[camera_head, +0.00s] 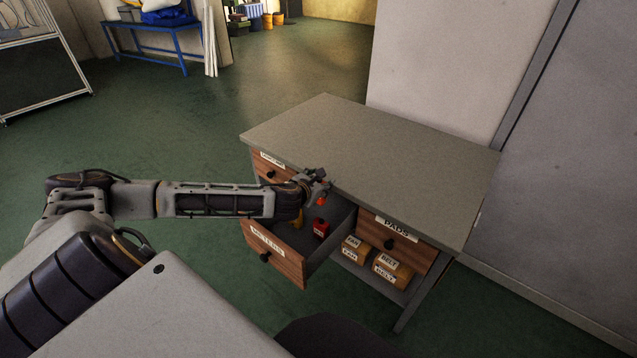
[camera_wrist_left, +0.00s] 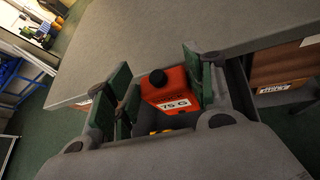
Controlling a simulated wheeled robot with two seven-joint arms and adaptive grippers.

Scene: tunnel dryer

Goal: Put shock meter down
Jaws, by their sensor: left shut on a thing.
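My left gripper (camera_head: 316,184) is over the open drawer marked METERS (camera_head: 275,254), near the desk's front edge. It is shut on the shock meter (camera_wrist_left: 172,92), a red-orange box with a black knob and a 75 G label. The meter sits between the green finger pads in the left wrist view; only a small red-orange part of it (camera_head: 320,201) shows below the fingers in the head view. Inside the drawer a red block (camera_head: 321,229) and a yellow object (camera_head: 298,219) show, the latter partly hidden by my arm. My right gripper is not in view.
The grey desk top (camera_head: 370,160) is bare. A closed drawer marked PADS (camera_head: 397,240) is right of the open one, above a shelf with several labelled boxes (camera_head: 392,268). A wall stands behind the desk. A blue bench (camera_head: 152,37) is far back left.

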